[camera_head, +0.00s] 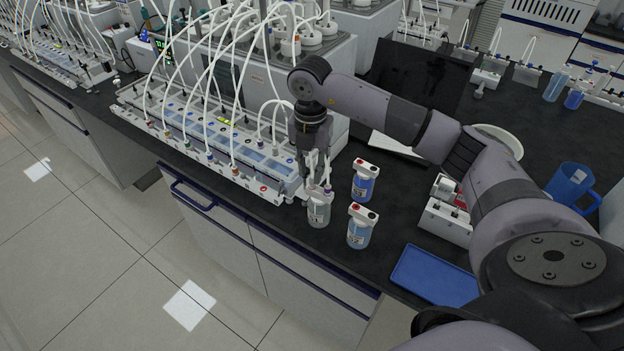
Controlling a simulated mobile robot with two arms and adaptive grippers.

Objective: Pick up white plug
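My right gripper (318,177) points down just above a clear, greyish labelled bottle (319,210) near the front edge of the bench. Its fingers reach the top of this bottle. A small pale piece (328,189) shows at the bottle's top beside the fingertips. I cannot tell whether it is the white plug, or whether the fingers hold it. The gap between the fingers is too small to judge. My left gripper is not in view.
Two blue-liquid bottles with white tops, one behind (364,184) and one in front (361,230), stand just right. A tubed reactor rack (215,140) is close on the left. A blue tray (433,275), white box (446,222) and blue jug (570,184) lie further right.

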